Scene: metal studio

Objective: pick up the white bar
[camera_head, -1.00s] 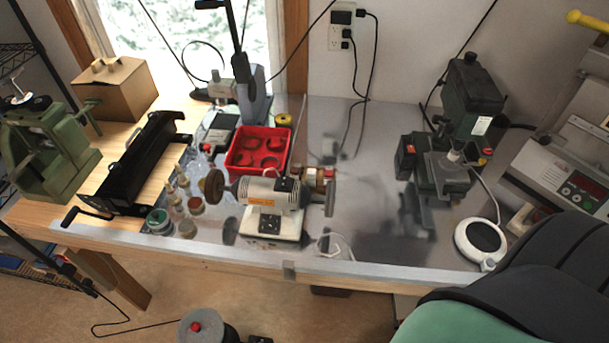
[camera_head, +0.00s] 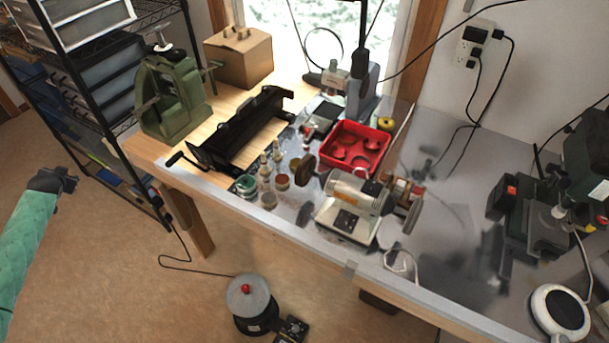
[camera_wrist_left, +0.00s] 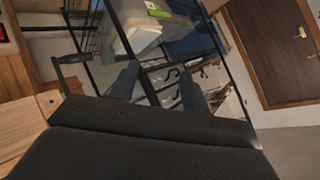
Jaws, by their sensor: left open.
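My left gripper (camera_head: 67,181) is at the left of the head view, at the end of my green-sleeved arm. It is over the floor, left of the workbench and apart from it. In the left wrist view its two dark fingers (camera_wrist_left: 158,86) stand apart with nothing between them. I cannot surely make out a white bar. A thin pale rod (camera_head: 404,130) stands tilted behind the red tray, but I cannot tell whether it is that bar. My right gripper is not in view.
The workbench (camera_head: 190,190) holds a green machine (camera_head: 170,97), a black bending tool (camera_head: 245,128), small jars, a red tray (camera_head: 357,147) and a bench grinder (camera_head: 352,203). A wire shelf (camera_head: 95,75) stands at left. A black pot-like device (camera_head: 252,302) is on the floor.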

